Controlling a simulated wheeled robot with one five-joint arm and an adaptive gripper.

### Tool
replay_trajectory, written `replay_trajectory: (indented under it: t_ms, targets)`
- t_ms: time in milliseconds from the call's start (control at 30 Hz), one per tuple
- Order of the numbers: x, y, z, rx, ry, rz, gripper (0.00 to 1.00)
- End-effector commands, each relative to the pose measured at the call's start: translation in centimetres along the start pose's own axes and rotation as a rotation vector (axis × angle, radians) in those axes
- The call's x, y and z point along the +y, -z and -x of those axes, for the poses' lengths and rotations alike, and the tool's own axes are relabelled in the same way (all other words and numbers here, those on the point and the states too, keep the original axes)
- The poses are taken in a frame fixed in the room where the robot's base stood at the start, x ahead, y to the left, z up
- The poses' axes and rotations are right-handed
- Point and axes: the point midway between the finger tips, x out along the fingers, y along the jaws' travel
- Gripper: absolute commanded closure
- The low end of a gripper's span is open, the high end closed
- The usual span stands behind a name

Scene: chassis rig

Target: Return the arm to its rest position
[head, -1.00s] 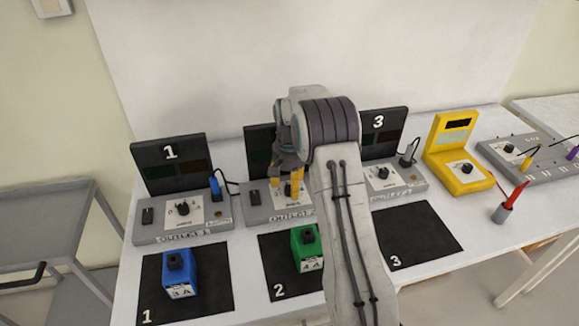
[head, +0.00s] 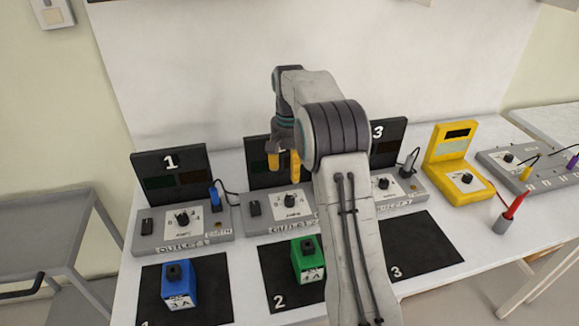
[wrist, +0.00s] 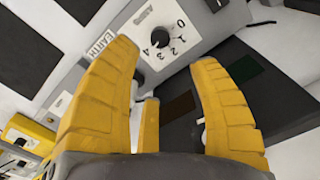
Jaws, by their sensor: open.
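My gripper (head: 284,164) with yellow fingers is open and empty. It hangs in the air in front of the black panel of the middle outlet unit (head: 291,208). In the wrist view my gripper (wrist: 165,95) shows its yellow fingers spread apart with nothing between them. Beyond them is a unit's knob dial (wrist: 162,37). My raised arm hides part of the outlet 2 panel and part of the outlet 3 unit (head: 397,187).
A blue block (head: 180,284) lies on black mat 1 and a green block (head: 308,260) on mat 2. Mat 3 (head: 420,243) looks bare where visible. Outlet 1 (head: 183,225), a yellow meter (head: 459,175) and a red probe holder (head: 508,215) stand on the table. A grey cart (head: 55,225) is left.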

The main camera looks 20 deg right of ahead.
Motion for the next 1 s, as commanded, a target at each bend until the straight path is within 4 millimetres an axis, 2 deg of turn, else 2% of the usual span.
replay_trajectory:
  t_ms: [400, 567, 767, 1000]
  targets:
    - [0.0, 0.0, 0.0, 0.000, 0.000, 0.000, 0.45]
    - [-0.1, -1.6, 1.7, 0.019, 0.008, 0.037, 0.45]
    - [0.4, -6.6, 5.5, 0.072, 0.030, 0.143, 0.45]
    - [2.3, -14.7, 8.6, 0.148, 0.057, 0.296, 0.45]
